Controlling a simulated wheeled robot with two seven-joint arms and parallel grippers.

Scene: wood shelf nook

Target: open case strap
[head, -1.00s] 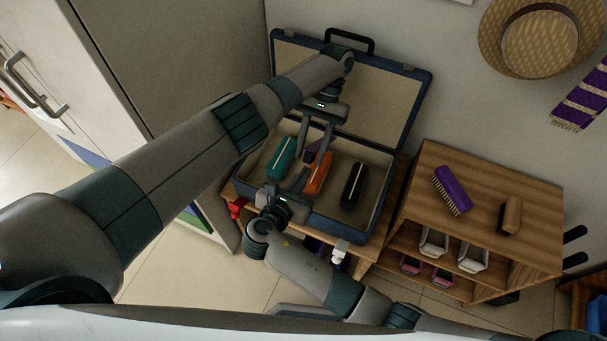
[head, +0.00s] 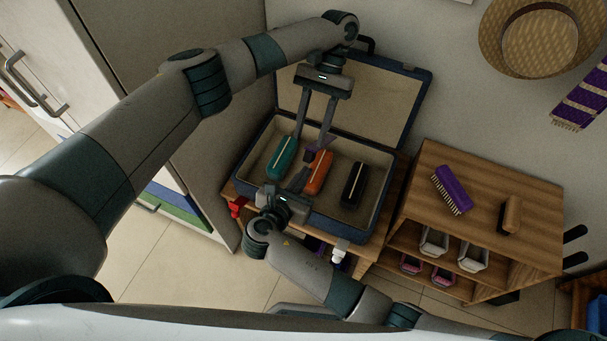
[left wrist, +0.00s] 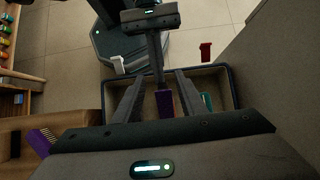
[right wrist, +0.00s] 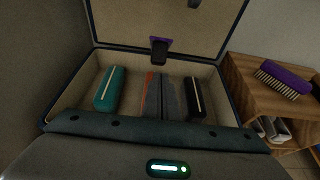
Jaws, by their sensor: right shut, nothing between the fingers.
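The dark blue case (head: 372,226) stands with its lid (head: 352,105) raised, showing its beige inside. A small purple strap piece (head: 309,154) with a dark part shows above the case; it also shows in the right wrist view (right wrist: 160,42) in front of the lid. My left gripper (head: 311,148) is open, its fingers pointing down on either side of the strap piece in the picture; I cannot tell if they touch it. In the left wrist view the purple piece (left wrist: 165,103) shows between the fingers. My right gripper (head: 298,180) is shut and empty over the case's front.
Teal (head: 282,157), orange (head: 318,172) and black (head: 353,184) oblong items lie in the case. A wooden shelf (head: 530,180) with a purple brush (head: 452,190) and a brown brush (head: 511,216) stands at right. A pale cabinet (head: 110,60) stands at left.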

